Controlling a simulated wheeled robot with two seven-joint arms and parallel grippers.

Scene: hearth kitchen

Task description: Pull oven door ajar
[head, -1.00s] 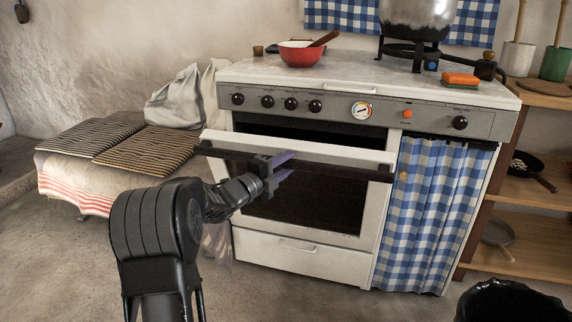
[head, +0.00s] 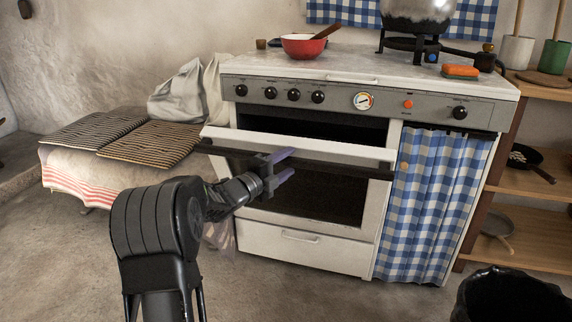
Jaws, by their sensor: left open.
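The white oven (head: 300,245) stands against the wall with a knob panel on top. Its door (head: 262,136) is tilted out at the top, and a dark gap shows above it. A dark handle bar (head: 330,165) runs across the door's upper front. My left gripper (head: 287,166) is open in front of the handle's middle, its two fingers spread and pointing right. I cannot tell whether the fingers touch the bar; nothing shows held between them. My right gripper is not in view.
A blue checked curtain (head: 432,205) hangs right of the oven door. A red bowl (head: 303,46) and an orange sponge (head: 460,71) are on the stovetop. A dark bin (head: 508,296) stands at the lower right. Slatted racks (head: 150,143) lie on a cloth-covered surface at left.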

